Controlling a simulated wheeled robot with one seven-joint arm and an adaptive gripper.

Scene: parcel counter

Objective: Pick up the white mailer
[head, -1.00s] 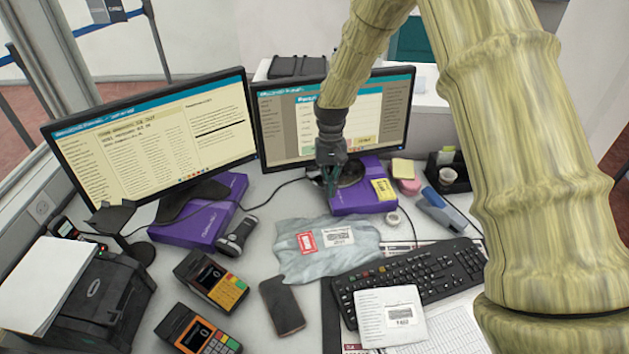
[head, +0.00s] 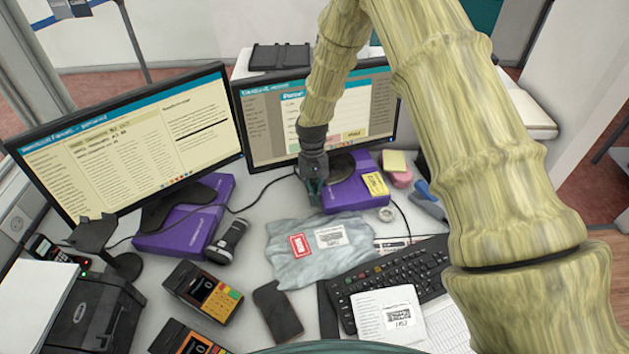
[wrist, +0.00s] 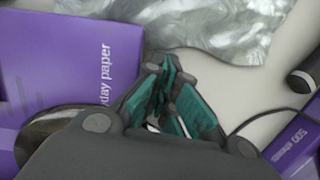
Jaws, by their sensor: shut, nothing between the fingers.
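A small white mailer (head: 388,318) with a printed label lies flat at the front right, partly over the keyboard. A larger, crinkled grey plastic mailer (head: 318,250) with a red label and a white label lies flat in the middle of the counter. It also shows at the top of the wrist view (wrist: 190,22). My gripper (head: 315,197) is above the counter beside the left end of a purple box, behind the grey mailer and well away from the white one. Its teal fingers are together and empty in the wrist view (wrist: 168,98).
Purple paper boxes (head: 352,188) sit under two monitors (head: 130,145). The keyboard (head: 390,275) lies right of the grey mailer. A dark phone (head: 277,311), card terminals (head: 203,290) and a printer (head: 80,315) stand at the front left. Bare counter shows around the phone.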

